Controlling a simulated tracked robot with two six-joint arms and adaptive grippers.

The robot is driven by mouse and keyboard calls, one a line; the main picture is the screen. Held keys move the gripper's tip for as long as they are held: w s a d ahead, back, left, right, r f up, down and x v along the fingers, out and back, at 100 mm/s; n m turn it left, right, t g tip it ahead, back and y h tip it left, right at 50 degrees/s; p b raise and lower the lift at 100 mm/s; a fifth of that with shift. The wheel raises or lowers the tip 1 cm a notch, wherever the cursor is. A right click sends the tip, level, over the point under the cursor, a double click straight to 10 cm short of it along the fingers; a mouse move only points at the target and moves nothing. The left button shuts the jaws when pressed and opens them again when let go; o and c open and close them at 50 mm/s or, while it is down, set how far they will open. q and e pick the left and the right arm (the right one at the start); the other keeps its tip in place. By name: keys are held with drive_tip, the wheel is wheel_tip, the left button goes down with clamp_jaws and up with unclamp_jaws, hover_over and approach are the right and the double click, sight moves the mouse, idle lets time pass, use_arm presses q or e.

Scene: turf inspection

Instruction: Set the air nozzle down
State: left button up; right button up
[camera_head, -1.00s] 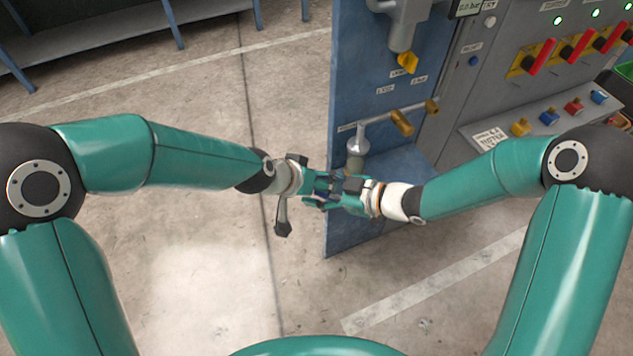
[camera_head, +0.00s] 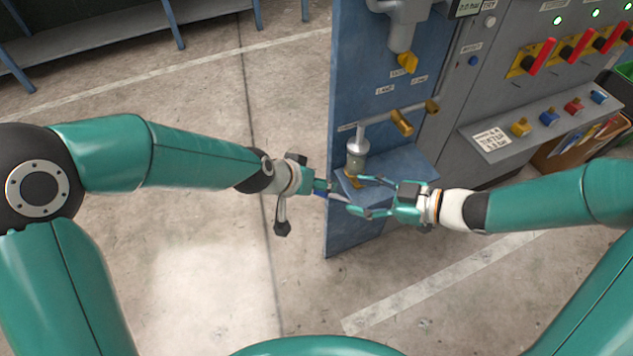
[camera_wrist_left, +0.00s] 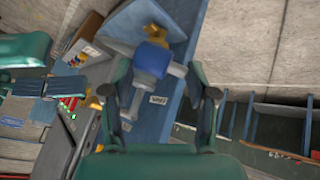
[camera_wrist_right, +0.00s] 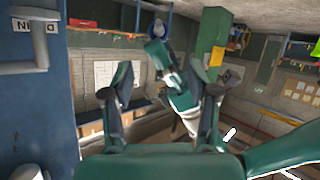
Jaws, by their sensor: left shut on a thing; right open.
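My left gripper (camera_head: 324,189) is shut on what looks like the air nozzle, in front of the blue panel. Only a small blue part of it shows in the head view (camera_head: 327,194). In the left wrist view a blue part (camera_wrist_left: 152,58) shows beyond the fingers, with brass and grey parts around it; I cannot tell which belong to the nozzle and which to the panel. My right gripper (camera_head: 353,195) is open, its fingers spread close to the right of the left fingertips, before the small blue shelf (camera_head: 408,163).
A grey pipe (camera_head: 385,117) with brass valve handles juts from the panel above the shelf. Red levers (camera_head: 538,58) and coloured knobs (camera_head: 549,118) line the grey console at right. A grey part with a dark end (camera_head: 281,215) hangs below my left wrist. The floor at left is clear.

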drive_tip(key=w+d+f+m+t+h, duration=0.2)
drive_tip(key=d+f+m+h, duration=0.4)
drive_tip(key=f+m, duration=0.4)
use_arm(q)
drive_tip(key=shift+w+a, duration=0.35)
drive_tip(key=shift+a, duration=0.4)
drive_tip(key=w+a+r+n+t+y, duration=0.1)
drive_tip(key=w+a+r+n, duration=0.1)
drive_tip(key=a, duration=0.7)
drive_tip(key=w+a+r+n+t+y, duration=0.1)
drive_tip(key=w+a+r+n+y, duration=0.1)
drive_tip(key=a, duration=0.8)
wheel_tip(320, 180, up, 2)
drive_tip(key=shift+w+r+n, duration=0.15)
drive_tip(key=shift+n, duration=0.55)
use_arm(e)
drive_tip(key=s+a+f+m+g+h, duration=0.1)
drive_tip(key=s+a+f+m+g, duration=0.1)
drive_tip(key=s+f, duration=0.5)
drive_tip(key=s+a+f+m+g+h, duration=0.1)
drive_tip(key=s+f+m+g, duration=0.3)
drive_tip(key=s+f, duration=0.4)
drive_tip(key=shift+s+a+f+m+g, duration=0.3)
drive_tip(key=shift+s+a+g, duration=0.15)
drive_tip(key=shift+s+g, duration=0.55)
